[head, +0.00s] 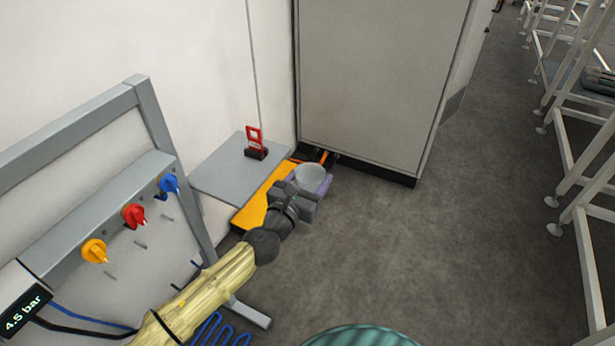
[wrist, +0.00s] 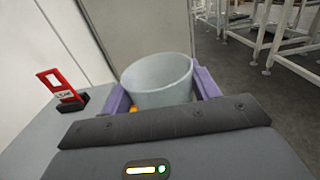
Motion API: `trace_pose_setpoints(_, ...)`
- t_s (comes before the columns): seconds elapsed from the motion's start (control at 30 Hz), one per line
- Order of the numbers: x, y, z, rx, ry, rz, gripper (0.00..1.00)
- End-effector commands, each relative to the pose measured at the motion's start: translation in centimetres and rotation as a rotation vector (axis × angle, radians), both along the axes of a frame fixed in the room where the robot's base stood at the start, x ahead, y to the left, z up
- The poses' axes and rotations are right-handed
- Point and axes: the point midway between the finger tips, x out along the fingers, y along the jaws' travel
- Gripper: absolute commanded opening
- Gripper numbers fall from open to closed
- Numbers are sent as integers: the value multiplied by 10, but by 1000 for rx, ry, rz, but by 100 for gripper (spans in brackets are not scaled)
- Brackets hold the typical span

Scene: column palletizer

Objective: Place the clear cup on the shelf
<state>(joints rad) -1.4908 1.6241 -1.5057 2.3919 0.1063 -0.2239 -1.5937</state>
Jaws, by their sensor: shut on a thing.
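The clear cup (head: 310,176) is a pale, see-through grey tumbler with its open mouth up. My gripper (head: 313,187) is shut on it, and a purple finger shows beside the cup. In the wrist view the cup (wrist: 158,82) sits upright or nearly so between the two purple fingers of my gripper (wrist: 162,92). The shelf (head: 218,172) is a flat grey board by the white wall, left of the cup. In the wrist view the shelf (wrist: 42,135) is at lower left. The cup's lower part is hidden by my gripper.
A red tag in a black stand (head: 255,143) is on the shelf. A yellow-orange surface (head: 262,198) lies right of the shelf. A grey cabinet (head: 380,70) stands behind the cup. A panel with coloured knobs (head: 133,215) is at left. Open floor (head: 470,240) is at right.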

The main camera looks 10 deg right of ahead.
Motion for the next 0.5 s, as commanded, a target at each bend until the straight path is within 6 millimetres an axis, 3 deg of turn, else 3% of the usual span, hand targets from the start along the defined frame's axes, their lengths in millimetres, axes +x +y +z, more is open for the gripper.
trace_pose_setpoints(0.33,2,-2,-3,-1,1,3,35)
trace_pose_setpoints(0.5,17,-17,-28,-4,5,45,35)
